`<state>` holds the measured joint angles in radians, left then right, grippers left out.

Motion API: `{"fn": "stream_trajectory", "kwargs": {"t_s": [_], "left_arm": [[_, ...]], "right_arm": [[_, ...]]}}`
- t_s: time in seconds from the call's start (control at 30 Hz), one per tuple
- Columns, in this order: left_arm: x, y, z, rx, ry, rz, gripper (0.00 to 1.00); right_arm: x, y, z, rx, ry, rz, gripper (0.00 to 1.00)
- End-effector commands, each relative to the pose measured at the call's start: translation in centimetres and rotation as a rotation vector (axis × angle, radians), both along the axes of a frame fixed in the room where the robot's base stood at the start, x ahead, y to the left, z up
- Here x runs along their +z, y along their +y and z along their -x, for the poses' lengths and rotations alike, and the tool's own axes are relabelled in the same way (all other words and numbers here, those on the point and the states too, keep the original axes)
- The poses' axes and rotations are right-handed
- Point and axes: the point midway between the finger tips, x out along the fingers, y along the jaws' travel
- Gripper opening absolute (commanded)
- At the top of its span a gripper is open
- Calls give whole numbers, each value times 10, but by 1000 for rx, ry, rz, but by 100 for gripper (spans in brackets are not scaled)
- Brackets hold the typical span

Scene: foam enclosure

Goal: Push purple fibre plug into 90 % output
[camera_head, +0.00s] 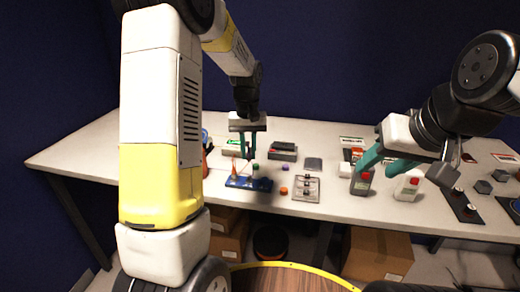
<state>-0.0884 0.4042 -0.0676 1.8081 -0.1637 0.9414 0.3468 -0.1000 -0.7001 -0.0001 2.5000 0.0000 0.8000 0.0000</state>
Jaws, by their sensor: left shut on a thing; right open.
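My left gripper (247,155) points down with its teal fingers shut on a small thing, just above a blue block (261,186). What it holds is too small to make out, and I cannot tell whether it is the purple fibre plug. The blue block has small parts on it, one of them orange-red and upright. A small purple piece (285,168) lies on the table right of the gripper. The 90 % output cannot be read at this size.
A grey plate with a fitting (306,188) and an orange knob (284,190) lie right of the blue block. A white bottle (408,185) and several dark blocks stand farther right. A dark box (283,151) is behind. The table's left end (80,155) is clear.

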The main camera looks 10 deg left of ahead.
Motion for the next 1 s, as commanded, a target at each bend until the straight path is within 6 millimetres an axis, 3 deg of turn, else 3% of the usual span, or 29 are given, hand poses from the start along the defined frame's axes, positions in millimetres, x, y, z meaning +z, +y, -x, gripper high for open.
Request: {"fn": "stream_trajectory", "kwargs": {"t_s": [0.37, 1.0], "left_arm": [[-2, 0, 0, -3, 1, -1, 0], [-47, 0, 0, -3, 1, -1, 0]], "right_arm": [[0, 0, 0, 0, 0, 0, 44], [0, 0, 0, 0, 0, 0, 44]]}}
